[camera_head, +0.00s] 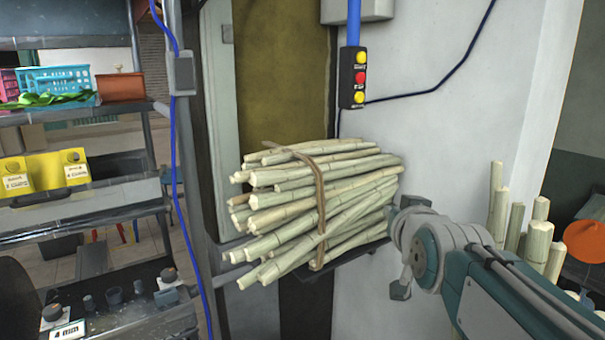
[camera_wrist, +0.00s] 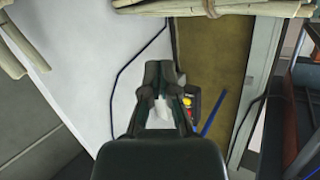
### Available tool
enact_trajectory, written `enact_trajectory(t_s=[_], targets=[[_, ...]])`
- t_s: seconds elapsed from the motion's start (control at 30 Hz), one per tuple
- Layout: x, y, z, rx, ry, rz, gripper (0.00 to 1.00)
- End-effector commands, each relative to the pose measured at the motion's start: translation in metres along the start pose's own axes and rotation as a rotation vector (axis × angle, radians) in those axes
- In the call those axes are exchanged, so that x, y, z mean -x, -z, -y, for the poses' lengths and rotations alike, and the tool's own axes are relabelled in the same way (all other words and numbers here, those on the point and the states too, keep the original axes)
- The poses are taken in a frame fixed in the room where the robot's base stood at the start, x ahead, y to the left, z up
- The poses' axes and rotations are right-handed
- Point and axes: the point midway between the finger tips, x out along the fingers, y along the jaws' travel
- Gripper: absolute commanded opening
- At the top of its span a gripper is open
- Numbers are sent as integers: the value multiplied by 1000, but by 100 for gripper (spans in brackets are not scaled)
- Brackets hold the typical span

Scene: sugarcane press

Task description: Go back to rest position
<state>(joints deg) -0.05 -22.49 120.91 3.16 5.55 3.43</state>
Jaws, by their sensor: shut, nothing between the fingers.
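My gripper (camera_wrist: 161,70) is in the middle of the wrist view, with its dark fingers together and nothing between them. Behind it are a white wall and a brown panel (camera_wrist: 211,60). In the head view my arm comes in from the lower right and ends just right of a tied bundle of sugarcane (camera_head: 310,200); the fingers cannot be made out there. Part of the cane also shows along the top edge of the wrist view (camera_wrist: 220,8), apart from the fingers.
A button box (camera_head: 353,77) with yellow and red buttons hangs above the bundle; it is partly hidden behind my gripper in the wrist view (camera_wrist: 190,104). Upright canes (camera_head: 538,240) stand right of my arm. A metal shelf (camera_head: 80,213) with baskets is at left.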

Motion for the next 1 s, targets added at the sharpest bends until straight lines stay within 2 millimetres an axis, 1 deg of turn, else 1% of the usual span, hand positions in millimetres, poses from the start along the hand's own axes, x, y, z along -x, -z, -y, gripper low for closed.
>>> enact_trajectory(t_s=[0.03,0.17,0.2,0.27,0.3,0.4,0.5,0.6,0.7,1.0], targets=[[12,-21,-2,10,-5,69,0],[43,-78,-8,36,-18,266,0],[54,-96,-9,44,-22,326,0],[70,-121,-12,56,-28,415,0],[82,-138,-14,64,-32,473,0],[111,-178,-19,81,-40,614,0],[136,-209,-24,94,-48,728,0],[152,-228,-27,102,-52,802,0],[159,-236,-28,106,-54,834,0],[159,-236,-28,106,-54,836,0]])
